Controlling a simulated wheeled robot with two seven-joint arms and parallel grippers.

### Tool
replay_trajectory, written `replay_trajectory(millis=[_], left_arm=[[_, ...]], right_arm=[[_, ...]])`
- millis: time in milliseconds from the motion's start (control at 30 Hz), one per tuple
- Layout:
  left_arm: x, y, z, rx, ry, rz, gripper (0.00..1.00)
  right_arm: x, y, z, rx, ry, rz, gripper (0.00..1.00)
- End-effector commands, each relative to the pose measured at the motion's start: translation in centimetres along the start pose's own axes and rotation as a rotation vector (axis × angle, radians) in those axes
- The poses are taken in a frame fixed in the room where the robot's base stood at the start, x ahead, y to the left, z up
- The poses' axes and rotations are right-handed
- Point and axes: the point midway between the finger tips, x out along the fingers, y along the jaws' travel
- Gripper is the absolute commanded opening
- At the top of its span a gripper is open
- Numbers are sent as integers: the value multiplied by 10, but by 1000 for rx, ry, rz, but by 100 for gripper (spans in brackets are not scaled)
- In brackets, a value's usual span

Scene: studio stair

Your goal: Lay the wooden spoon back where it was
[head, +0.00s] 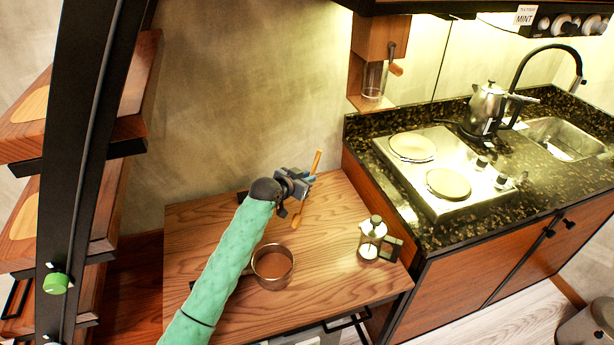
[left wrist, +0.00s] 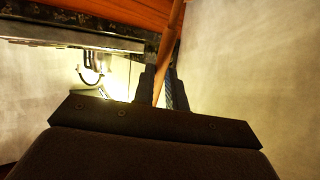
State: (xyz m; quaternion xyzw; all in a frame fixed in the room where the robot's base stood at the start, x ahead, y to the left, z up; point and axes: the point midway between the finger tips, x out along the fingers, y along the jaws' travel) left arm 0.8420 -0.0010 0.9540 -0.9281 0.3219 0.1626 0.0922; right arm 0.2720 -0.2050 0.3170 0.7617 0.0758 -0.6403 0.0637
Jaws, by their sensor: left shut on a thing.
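My left gripper (head: 299,184) is over the back of the wooden table (head: 330,215), near the wall. It is shut on the wooden spoon (head: 316,163), whose thin light-brown length sticks out above and below the fingers, tilted. In the left wrist view the spoon (left wrist: 173,45) runs up from between the fingers (left wrist: 165,92). The head view does not clearly show whether its lower end touches the table. My right gripper is in neither view.
A round copper-coloured pan (head: 272,266) sits on the table, beside my left arm. A glass press jug (head: 371,238) stands at the table's right. The counter with a hob (head: 448,184), kettle (head: 484,108) and sink (head: 566,138) adjoins on the right. Stairs (head: 70,100) rise on the left.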

Motion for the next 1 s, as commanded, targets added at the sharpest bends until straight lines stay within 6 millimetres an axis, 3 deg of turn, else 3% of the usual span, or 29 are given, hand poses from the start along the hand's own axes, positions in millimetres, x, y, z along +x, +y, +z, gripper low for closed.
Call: replay_trajectory(millis=[300,333,433,800,867,1000], left_arm=[[1,0,3,0,0,0,0],[1,0,2,0,0,0,17],[1,1,2,0,0,1,35],[-1,0,0,0,0,0,35],[-7,0,1,1,0,0,35],[-28,0,4,2,0,0,35]], right_arm=[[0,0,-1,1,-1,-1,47],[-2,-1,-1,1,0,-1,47],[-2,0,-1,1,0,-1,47],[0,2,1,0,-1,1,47],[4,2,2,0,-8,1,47],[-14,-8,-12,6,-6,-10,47]])
